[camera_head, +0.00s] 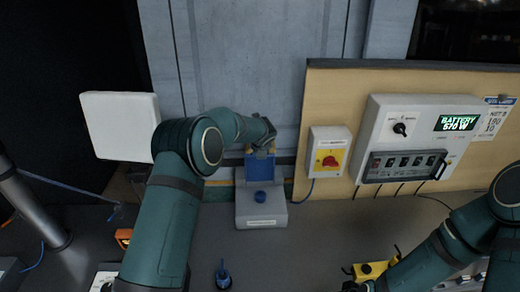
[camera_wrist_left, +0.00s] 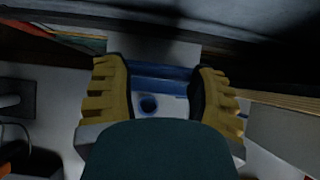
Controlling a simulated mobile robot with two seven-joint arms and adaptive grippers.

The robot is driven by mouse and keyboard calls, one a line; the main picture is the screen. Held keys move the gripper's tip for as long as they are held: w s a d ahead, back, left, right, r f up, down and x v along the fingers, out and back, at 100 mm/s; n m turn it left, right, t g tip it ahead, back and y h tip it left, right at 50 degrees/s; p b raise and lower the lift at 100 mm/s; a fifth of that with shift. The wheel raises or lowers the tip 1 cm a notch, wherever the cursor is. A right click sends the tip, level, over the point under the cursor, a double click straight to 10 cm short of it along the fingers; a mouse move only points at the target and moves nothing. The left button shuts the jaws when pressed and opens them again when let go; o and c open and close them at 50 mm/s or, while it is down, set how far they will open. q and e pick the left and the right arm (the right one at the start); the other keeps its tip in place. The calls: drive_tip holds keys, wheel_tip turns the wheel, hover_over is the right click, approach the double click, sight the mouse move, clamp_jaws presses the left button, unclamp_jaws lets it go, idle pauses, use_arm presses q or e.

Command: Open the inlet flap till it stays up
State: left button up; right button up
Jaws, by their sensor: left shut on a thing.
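The inlet is a grey box (camera_head: 262,214) with a round blue socket (camera_head: 260,197), below the grey wall panel. Its blue inlet flap (camera_head: 254,173) stands raised at the back of the box. My left gripper (camera_head: 262,151) is at the flap's upper edge, and its fingers hide part of it. In the left wrist view, the yellow-padded fingers (camera_wrist_left: 160,90) are wide apart, with the blue flap (camera_wrist_left: 165,72) between them and the socket (camera_wrist_left: 148,104) beyond. My left gripper is shut on the flap. My right arm reaches in at lower right; its fingers cannot be made out clearly.
A yellow switch box (camera_head: 329,162) with a red knob and a battery panel (camera_head: 414,140) are on the wooden board at right. A blue plug-like object (camera_head: 223,275) stands on the counter in front. A yellow item (camera_head: 370,270) is near my right arm. The counter between them is clear.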

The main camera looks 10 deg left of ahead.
use_arm(q)
drive_tip(key=shift+s+f, duration=0.15)
drive_tip(key=shift+f, duration=0.3)
drive_tip(key=o, duration=1.2)
drive_tip(key=shift+c, duration=0.2)
drive_tip(key=shift+o, duration=0.8)
drive_tip(key=shift+w, duration=0.3)
drive_tip(key=shift+v, duration=0.8)
drive_tip(key=v, duration=1)
drive_tip(key=shift+r, duration=0.3)
drive_tip(key=shift+s+d, duration=0.1)
drive_tip(key=shift+s, duration=0.1)
